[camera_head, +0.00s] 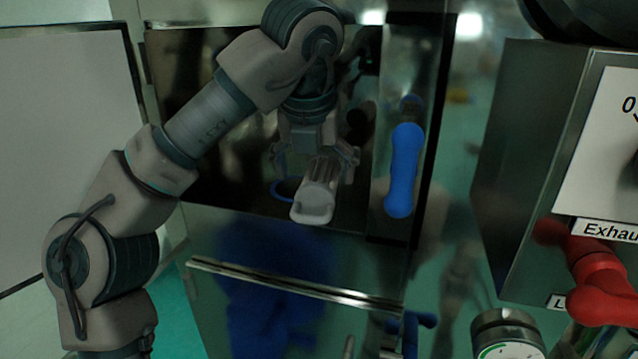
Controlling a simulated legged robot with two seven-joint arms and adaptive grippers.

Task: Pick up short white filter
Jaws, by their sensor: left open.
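My left arm comes in from the left and bends down at the top middle. My left gripper (317,160) is open, with one finger on each side of a pale, short piece with a rounded end, which looks like the short white filter (313,203). The filter sits between and below the fingers. I cannot tell whether the fingers touch it. The gripper partly hides its upper part. My right gripper is not in view.
A dark reflective panel (225,175) lies behind the gripper. A blue handle (404,170) stands to its right and part of a blue ring (283,193) shows to its left. At right are a metal box (530,160), a red handle (600,295) and a gauge (508,345).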

